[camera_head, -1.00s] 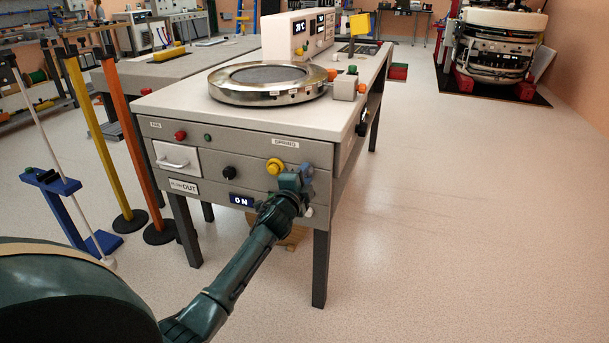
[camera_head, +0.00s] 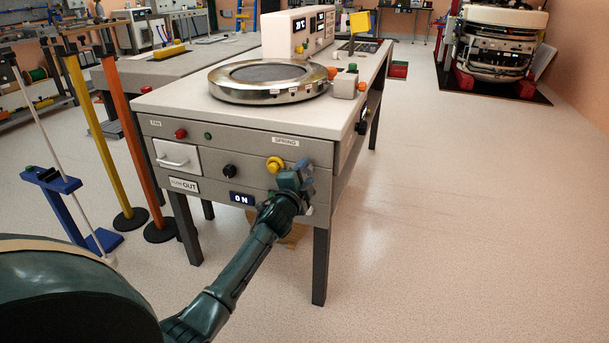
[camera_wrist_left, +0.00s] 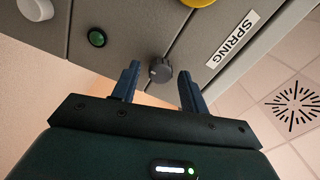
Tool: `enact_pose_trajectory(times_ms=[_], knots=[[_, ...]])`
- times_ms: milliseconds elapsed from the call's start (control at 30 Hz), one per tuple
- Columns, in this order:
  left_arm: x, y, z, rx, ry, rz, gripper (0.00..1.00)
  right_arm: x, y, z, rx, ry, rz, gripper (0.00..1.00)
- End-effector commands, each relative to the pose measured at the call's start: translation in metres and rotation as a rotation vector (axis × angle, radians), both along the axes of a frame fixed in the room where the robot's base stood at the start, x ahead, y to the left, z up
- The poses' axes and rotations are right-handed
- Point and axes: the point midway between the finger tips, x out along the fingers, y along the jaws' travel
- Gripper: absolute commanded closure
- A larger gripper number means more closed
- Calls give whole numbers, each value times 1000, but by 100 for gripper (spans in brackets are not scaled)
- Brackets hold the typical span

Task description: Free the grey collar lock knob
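A small dark grey knob (camera_wrist_left: 160,70) on the grey front panel shows in the left wrist view, likely the collar lock knob. It sits between the two blue fingers of my left gripper (camera_wrist_left: 158,84). The fingers are apart, with visible gaps on both sides of the knob. In the head view my left gripper (camera_head: 297,178) is at the right end of the bench's front panel and hides this knob. My right gripper is in neither view.
A yellow button (camera_head: 275,165) and the SPRING label (camera_head: 285,142) are close to the gripper. A green button (camera_wrist_left: 96,38) and a white knob (camera_wrist_left: 35,8) are also nearby. A black knob (camera_head: 229,172) is further left. The floor right of the bench is clear.

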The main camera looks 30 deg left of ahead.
Motion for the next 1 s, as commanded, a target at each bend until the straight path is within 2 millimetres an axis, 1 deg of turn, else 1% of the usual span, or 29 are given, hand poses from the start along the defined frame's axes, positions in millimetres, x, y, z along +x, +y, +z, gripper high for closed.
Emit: enact_pose_trajectory(times_ms=[267, 367, 433, 567, 800, 900, 1000], knots=[[0, 0, 1, 2, 0, 0, 52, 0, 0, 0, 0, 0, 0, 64], [-5, -1, 1, 2, 0, -1, 52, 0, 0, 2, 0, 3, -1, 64], [-12, -3, 1, 2, 1, -1, 52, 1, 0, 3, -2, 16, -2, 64], [-35, -9, 1, 1, 3, -2, 52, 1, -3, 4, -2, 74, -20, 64], [-88, -21, 1, 0, 3, 0, 52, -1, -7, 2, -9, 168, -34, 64], [-105, -25, 1, 0, 2, -1, 52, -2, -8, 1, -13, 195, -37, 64], [-118, -28, 1, 1, 1, 0, 52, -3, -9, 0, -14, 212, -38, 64]])
